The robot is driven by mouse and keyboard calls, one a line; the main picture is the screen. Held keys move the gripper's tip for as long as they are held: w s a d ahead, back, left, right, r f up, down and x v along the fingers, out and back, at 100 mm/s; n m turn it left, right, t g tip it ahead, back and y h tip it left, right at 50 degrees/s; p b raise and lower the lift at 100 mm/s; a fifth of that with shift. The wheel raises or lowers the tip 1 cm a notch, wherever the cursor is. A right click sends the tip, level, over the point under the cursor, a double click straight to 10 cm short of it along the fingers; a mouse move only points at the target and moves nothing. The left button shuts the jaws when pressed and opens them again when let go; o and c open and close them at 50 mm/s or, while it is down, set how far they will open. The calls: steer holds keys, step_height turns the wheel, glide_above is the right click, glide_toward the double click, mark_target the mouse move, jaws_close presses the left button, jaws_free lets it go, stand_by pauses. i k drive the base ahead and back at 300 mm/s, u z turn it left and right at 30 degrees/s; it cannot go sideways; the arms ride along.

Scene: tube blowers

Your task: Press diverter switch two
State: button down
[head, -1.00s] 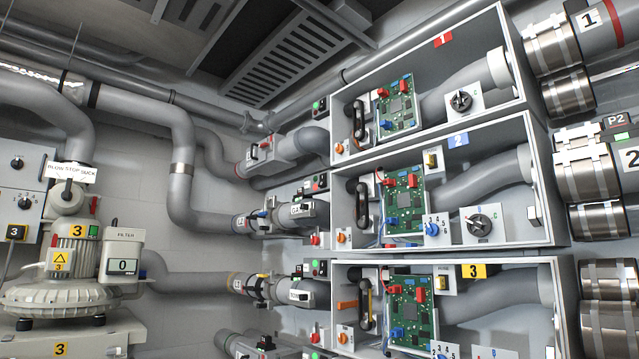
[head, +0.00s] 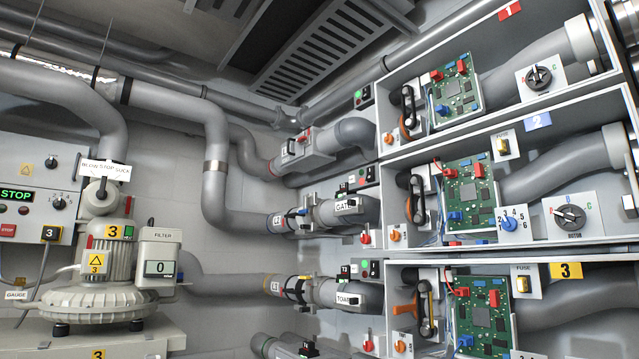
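The middle grey bay carries a blue "2" label (head: 538,121). A small switch box (head: 362,178) with a red and a green part sits just left of this bay, above the pipe tagged GATE (head: 347,204). Inside the bay are a green circuit board (head: 470,197), a blue numbered knob (head: 509,224) and a black rotary dial (head: 570,216) marked with letters. An orange knob (head: 396,235) and a black handle (head: 417,200) are at its left end. No label reading "diverter" is legible, so I cannot tell which is the switch. My gripper is not in view.
Bay one with a red label (head: 509,11) lies above, and bay three with a yellow label (head: 566,270) below. A blower (head: 90,285) marked 3 and a control panel (head: 40,190) stand left. Pipes (head: 215,185) run along the back wall between them.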

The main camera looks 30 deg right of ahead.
mark_target(370, 177)
steer(key=z, duration=0.25)
steer(key=i, duration=1.1)
steer(key=z, duration=0.6)
